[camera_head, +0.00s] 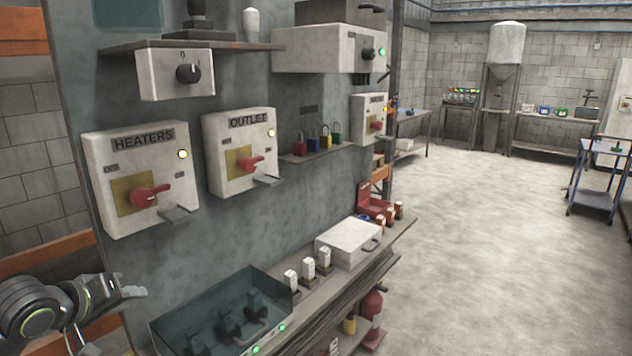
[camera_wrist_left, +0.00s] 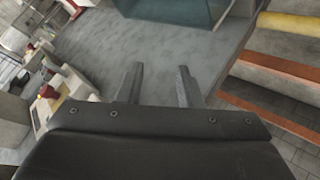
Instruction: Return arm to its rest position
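My left gripper (camera_head: 130,292) is at the lower left of the head view, in front of the panel's left edge and left of the glass-sided bin. In the left wrist view its two fingers (camera_wrist_left: 158,84) stand apart with nothing between them, so it is open and empty. Behind the fingers is the grey panel surface (camera_wrist_left: 185,48). My right gripper is not in either view.
The panel (camera_head: 300,90) carries the HEATERS box (camera_head: 120,160) and OUTLET box (camera_head: 215,140), both with red handles. The clear bin (camera_head: 165,335) and a white case (camera_head: 345,240) are on the shelf below. Open floor (camera_head: 500,220) lies to the right.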

